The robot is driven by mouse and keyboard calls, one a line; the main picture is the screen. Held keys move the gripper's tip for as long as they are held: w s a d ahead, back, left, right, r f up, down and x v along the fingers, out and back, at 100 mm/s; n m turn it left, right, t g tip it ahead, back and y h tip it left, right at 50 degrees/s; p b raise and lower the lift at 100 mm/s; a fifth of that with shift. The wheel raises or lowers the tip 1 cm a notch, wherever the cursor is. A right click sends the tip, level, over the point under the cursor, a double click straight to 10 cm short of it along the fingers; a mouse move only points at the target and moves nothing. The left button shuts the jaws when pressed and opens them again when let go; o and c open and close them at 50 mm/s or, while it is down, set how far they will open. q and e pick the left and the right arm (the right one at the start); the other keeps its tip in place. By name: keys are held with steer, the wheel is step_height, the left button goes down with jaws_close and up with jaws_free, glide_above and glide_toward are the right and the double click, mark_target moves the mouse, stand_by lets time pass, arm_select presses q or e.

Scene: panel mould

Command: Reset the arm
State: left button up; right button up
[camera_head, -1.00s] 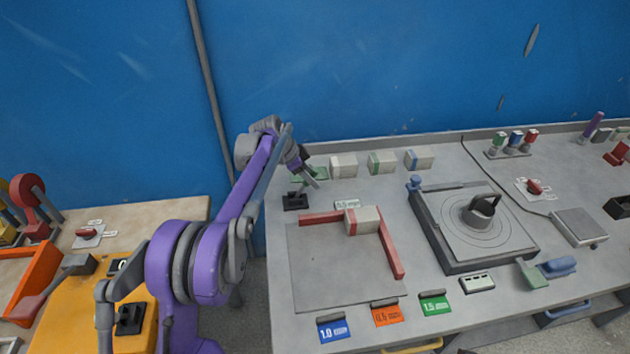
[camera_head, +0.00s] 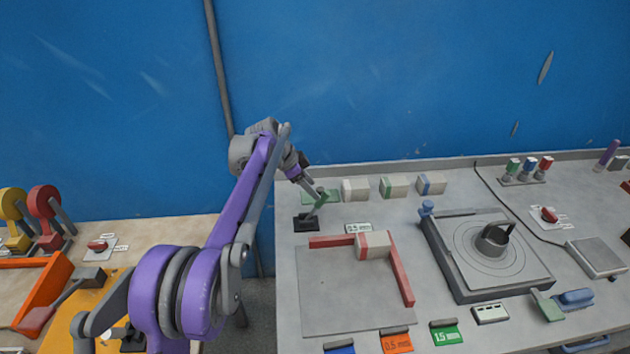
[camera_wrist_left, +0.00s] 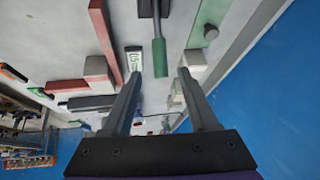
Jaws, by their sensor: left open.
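My left arm comes in from the left in the head view, and its gripper (camera_head: 314,190) is at the back left of the grey bench. The left wrist view shows its two fingers (camera_wrist_left: 158,76) apart with nothing held. A lever with a green grip (camera_wrist_left: 159,57) points toward the gap between the fingertips; I cannot tell whether they touch it. Its black base (camera_head: 307,223) stands on the bench just below the gripper in the head view. My right gripper is not in view.
A red L-shaped fence (camera_head: 400,275) with a cream red-striped block (camera_head: 373,246) lies in front. Several pale blocks, including a green-striped one (camera_head: 394,185), line the back. A turntable unit (camera_head: 494,262) stands right. The blue wall (camera_head: 400,80) is close behind.

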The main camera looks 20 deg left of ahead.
arm_select(q)
steer(key=s+d+r+n+y, duration=0.1)
steer(key=s+d+n, duration=0.2)
steer(key=s, duration=0.6)
steer(key=s+d+n+y, duration=0.1)
steer(key=s+d+n, duration=0.2)
steer(key=s, duration=0.6)
steer(key=s+f+n, duration=0.1)
steer(key=s+f, duration=0.2)
steer(key=s, duration=0.3)
steer(key=s+d+f+n+y, duration=0.1)
steer(key=s+f+n, duration=0.1)
steer(key=s, duration=0.5)
steer(key=s+f+n+t+y, duration=0.1)
steer(key=s+f+n, duration=0.1)
steer(key=s+f, duration=0.2)
steer(key=shift+s+d+f, duration=0.1)
steer(key=shift+s+d, duration=0.05)
steer(key=shift+s, duration=0.55)
steer(key=shift+s+d+f, duration=0.1)
steer(key=shift+s, duration=0.55)
